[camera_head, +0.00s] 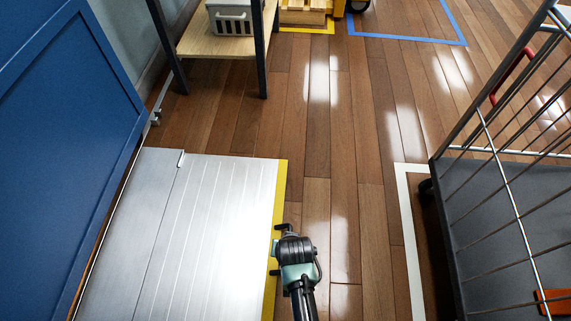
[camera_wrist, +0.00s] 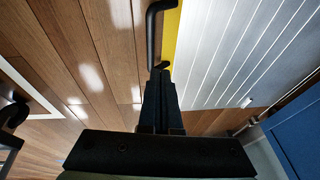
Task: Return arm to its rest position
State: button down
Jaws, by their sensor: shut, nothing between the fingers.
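My gripper (camera_head: 296,250) is in the lower middle of the head view, over the right edge of a grey metal platform with a yellow border strip (camera_head: 282,190). In the wrist view its dark fingers (camera_wrist: 161,76) are together, with nothing seen between them. A black bar handle (camera_wrist: 151,35) on the yellow strip lies just beyond the fingertips in the wrist view. In the head view one end of the handle (camera_head: 284,227) shows above the gripper, and its middle is hidden. I cannot tell whether the fingers touch it.
A wire cage cart (camera_head: 490,190) stands at the right. A blue panel (camera_head: 60,130) rises at the left. A shelf (camera_head: 205,45) with a grey crate (camera_head: 231,18) stands at the back left. The wooden floor (camera_head: 350,140) between is clear.

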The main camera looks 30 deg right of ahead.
jog(key=p+v, duration=0.1)
jog(key=v, duration=0.1)
jog(key=shift+r, duration=0.3)
